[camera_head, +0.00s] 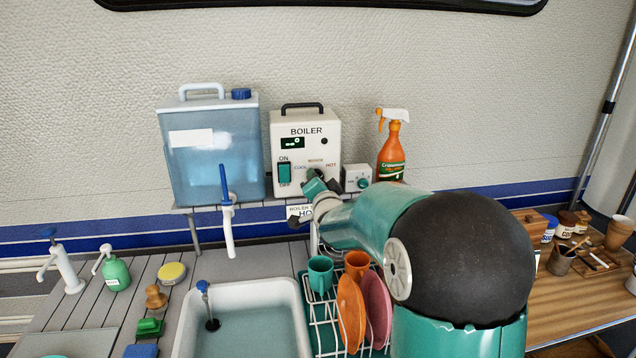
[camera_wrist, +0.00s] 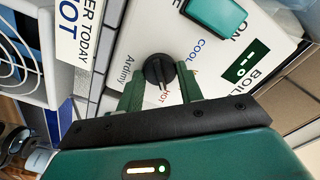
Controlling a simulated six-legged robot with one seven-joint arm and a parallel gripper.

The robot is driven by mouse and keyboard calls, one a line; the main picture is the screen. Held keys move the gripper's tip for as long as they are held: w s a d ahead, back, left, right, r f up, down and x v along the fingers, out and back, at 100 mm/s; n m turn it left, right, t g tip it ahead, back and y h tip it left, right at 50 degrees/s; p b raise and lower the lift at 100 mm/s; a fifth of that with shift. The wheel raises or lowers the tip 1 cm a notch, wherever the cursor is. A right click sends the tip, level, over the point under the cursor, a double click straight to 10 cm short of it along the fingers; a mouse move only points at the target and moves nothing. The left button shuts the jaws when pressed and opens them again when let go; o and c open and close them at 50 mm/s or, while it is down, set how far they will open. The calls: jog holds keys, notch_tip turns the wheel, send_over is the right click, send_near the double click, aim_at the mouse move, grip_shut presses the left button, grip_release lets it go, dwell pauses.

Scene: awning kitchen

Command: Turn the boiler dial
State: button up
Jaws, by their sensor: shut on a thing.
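The boiler (camera_head: 305,150) is a white box with a black handle, standing on a shelf against the wall. Its green ON/OFF switch (camera_head: 284,173) is at the left of its front. In the wrist view the black round boiler dial (camera_wrist: 158,69) sits near the COOL and HOT labels. A pale mark on the dial lies on the side towards HOT. My gripper (camera_wrist: 161,77) has its two green fingers on either side of the dial and is shut on it. In the head view my gripper (camera_head: 318,184) covers much of the boiler's lower right front.
A blue water tank (camera_head: 210,155) with a tap stands left of the boiler. A small white box with a dial (camera_head: 357,179) and an orange spray bottle (camera_head: 392,148) stand to the right. A dish rack (camera_head: 325,318) with cups and plates is below my arm, beside the sink (camera_head: 240,290).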

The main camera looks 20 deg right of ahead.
jog(key=shift+m, duration=1.1)
jog(key=o, duration=1)
jog(key=shift+s, duration=0.1)
jog(key=s+a, duration=0.1)
jog(key=s, duration=0.3)
jog(key=s+a, duration=0.1)
jog(key=s, duration=0.8)
jog(key=shift+s+a, duration=0.2)
jog(key=shift+a, duration=0.2)
